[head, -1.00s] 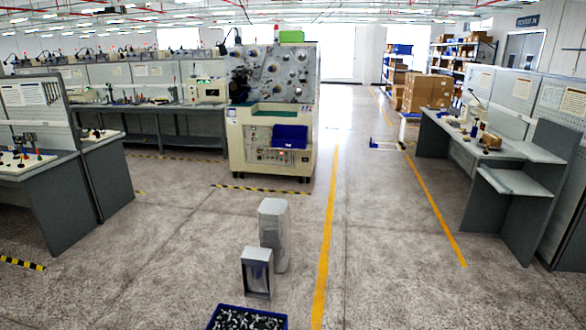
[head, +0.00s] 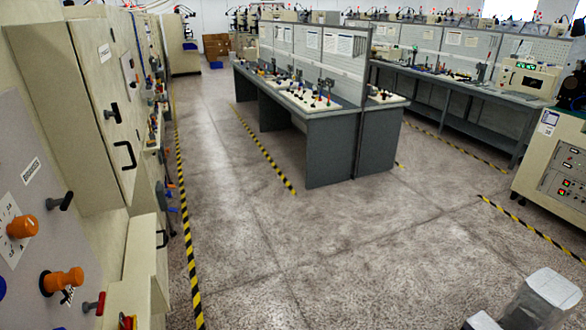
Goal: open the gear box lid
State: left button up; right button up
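No gear box lid can be told for sure in the head view. A beige machine cabinet (head: 90,85) stands close on the left, with black handles on its upright doors. A second black handle (head: 125,156) sits lower on a door. In front of it is a slanted grey control panel (head: 35,150) with orange knobs (head: 62,281) and a printed label. Which of these parts, if any, belongs to the gear box I cannot tell.
A yellow-black floor stripe (head: 185,230) runs along the machines. A grey workbench (head: 335,150) stands in the middle, and a beige machine (head: 560,165) at the right edge. The floor between is clear.

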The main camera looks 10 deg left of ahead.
aim_at(140, 251)
jog(key=i+u, duration=0.3)
jog(key=u, duration=0.2)
jog(key=i+l+u, duration=0.25)
jog(key=u, duration=0.25)
jog(key=i+l+u, duration=0.25)
jog(key=u, duration=0.25)
jog(key=i+l+u, duration=0.9)
jog(key=l, duration=0.25)
jog(key=i+l+u, duration=0.2)
jog(key=l, duration=0.15)
jog(key=i+l+u, duration=0.25)
jog(key=l, duration=0.15)
jog(key=l+u, duration=0.2)
jog(key=l, duration=0.15)
jog(key=l+u, duration=0.25)
jog(key=l, duration=0.2)
jog(key=i, duration=0.05)
